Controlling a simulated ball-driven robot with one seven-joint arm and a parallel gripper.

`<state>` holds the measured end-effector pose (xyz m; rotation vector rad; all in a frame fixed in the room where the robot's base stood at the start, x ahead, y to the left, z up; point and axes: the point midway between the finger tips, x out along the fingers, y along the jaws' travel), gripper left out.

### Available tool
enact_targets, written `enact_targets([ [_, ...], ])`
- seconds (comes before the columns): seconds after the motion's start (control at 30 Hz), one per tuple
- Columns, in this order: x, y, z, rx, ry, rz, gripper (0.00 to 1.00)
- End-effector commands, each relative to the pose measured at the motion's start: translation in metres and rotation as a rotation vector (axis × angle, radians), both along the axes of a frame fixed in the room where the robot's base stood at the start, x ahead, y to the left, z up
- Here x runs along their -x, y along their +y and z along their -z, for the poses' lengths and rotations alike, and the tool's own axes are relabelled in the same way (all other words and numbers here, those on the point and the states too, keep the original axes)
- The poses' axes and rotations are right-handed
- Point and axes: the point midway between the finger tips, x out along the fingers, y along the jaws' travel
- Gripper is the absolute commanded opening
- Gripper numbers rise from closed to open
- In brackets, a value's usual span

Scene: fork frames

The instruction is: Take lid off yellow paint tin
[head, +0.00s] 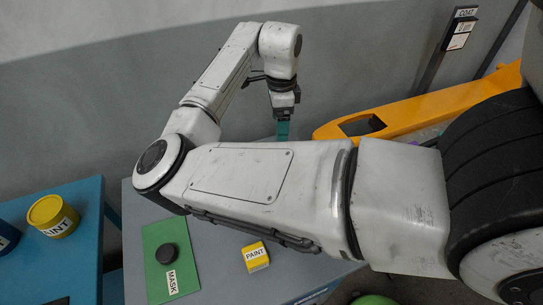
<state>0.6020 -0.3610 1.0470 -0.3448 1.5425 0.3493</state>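A round yellow paint tin (53,217) with a white PAINT label stands on the blue table at the far left. Its flat yellow top (44,209) looks like a lid in place. A smaller yellow item (256,256), also labelled PAINT, is on the grey table below my forearm. It looks boxy; I cannot tell whether it is a tin. My gripper (283,130) points down beyond my forearm, far to the right of the round tin and apart from it. Its teal fingers show, but their tips are partly hidden, and I cannot tell whether they are open.
A green mat (155,245) labelled MASK lies on the grey table (215,280), with a black round object (166,253) on it. A dark blue tin (6,238) is cut off at the left edge. A gap separates the blue table (85,195) from the grey one. An orange frame (420,113) stands behind, right.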

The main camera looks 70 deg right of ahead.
Motion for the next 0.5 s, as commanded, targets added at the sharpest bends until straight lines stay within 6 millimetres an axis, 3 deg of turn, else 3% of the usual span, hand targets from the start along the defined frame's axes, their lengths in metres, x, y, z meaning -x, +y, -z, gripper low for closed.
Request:
enact_targets([
  [0.2, 0.001, 0.000, 0.033, -0.001, 0.002, -0.002, 0.83],
  [0.5, 0.002, 0.000, 0.056, 0.000, 0.001, -0.004, 0.83],
])
